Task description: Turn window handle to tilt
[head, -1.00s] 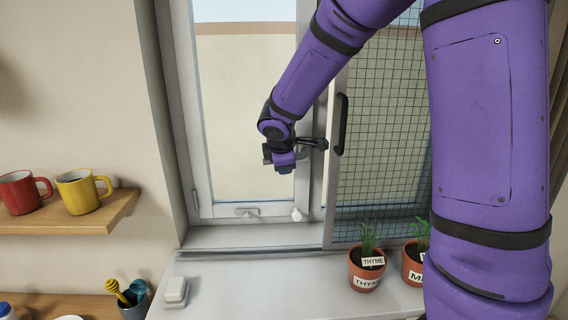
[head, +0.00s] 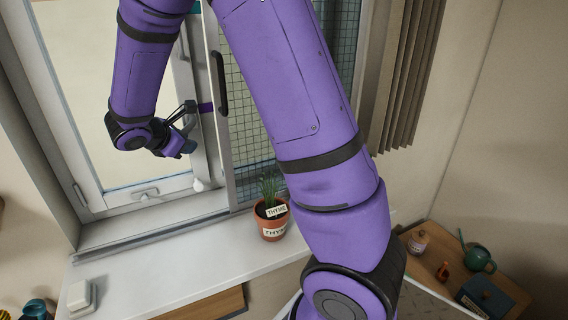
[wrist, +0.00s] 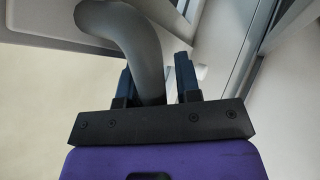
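The window handle (wrist: 133,38) is a thick, grey, curved bar in the wrist view. It bends down between the two dark fingers of my gripper (wrist: 157,78). The left finger lies close against the bar; a gap shows between the bar and the right finger. My gripper is open around the handle. In the head view my gripper (head: 187,118) is at the right side of the white window frame (head: 165,187), and I cannot make out the handle there. The handle's mount on the frame is unclear.
A black pull handle (head: 221,82) on the mesh screen (head: 250,130) is just right of my gripper. A thyme pot (head: 271,222) stands on the white sill (head: 180,262), and a small white box (head: 82,297) sits at its left. A low wooden table (head: 450,268) is at the right.

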